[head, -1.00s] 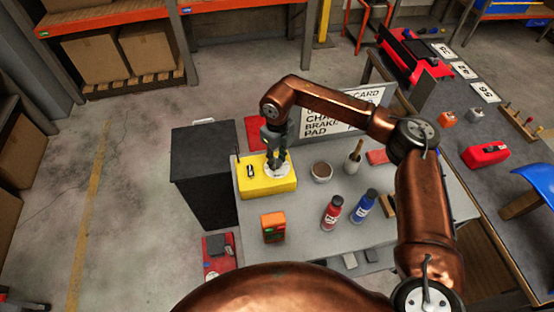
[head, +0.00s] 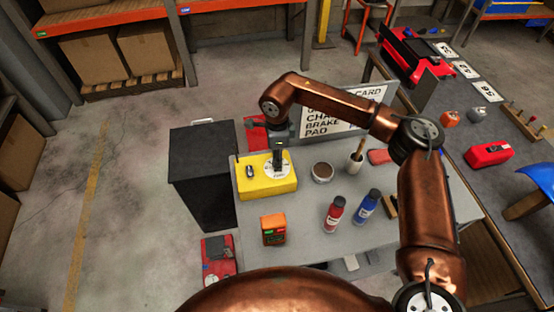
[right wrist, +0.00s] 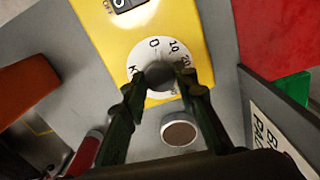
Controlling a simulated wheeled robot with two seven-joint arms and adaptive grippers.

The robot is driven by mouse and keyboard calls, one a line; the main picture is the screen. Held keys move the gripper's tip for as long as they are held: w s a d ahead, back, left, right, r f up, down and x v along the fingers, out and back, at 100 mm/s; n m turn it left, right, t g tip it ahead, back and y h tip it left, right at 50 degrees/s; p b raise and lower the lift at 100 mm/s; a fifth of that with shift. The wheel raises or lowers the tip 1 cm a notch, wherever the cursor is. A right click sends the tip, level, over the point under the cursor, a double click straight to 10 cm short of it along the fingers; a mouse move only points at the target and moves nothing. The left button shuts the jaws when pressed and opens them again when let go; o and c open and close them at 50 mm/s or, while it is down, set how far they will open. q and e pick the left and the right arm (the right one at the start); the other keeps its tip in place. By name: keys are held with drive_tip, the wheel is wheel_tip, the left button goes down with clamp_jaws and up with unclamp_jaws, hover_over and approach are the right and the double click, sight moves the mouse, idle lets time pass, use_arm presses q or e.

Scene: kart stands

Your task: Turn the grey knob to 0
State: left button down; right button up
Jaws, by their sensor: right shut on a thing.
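The yellow box (head: 250,188) stands at the left end of the grey table. On its top is a white dial (right wrist: 139,58) with printed marks, among them 0, 10 and 20. The grey knob (right wrist: 160,74) sits at the middle of the dial in the right wrist view. My right gripper (head: 278,166) reaches down over the dial and is shut on the knob, one finger on each side. It also shows in the right wrist view (right wrist: 165,84). The fingers hide part of the dial, and I cannot tell which mark the knob points to. My left gripper is not in view.
A black switch (right wrist: 124,4) is on the same box. A round tin (head: 322,173), a red bottle (head: 333,214), a blue bottle (head: 366,207) and an orange device (head: 273,230) stand close by. A white sign (head: 345,108) stands behind my arm.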

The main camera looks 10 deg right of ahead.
drive_tip(key=shift+n, duration=0.6)
drive_tip(key=o, duration=1.2)
wheel_tip(320, 180, up, 12)
drive_tip(key=shift+r, duration=0.1)
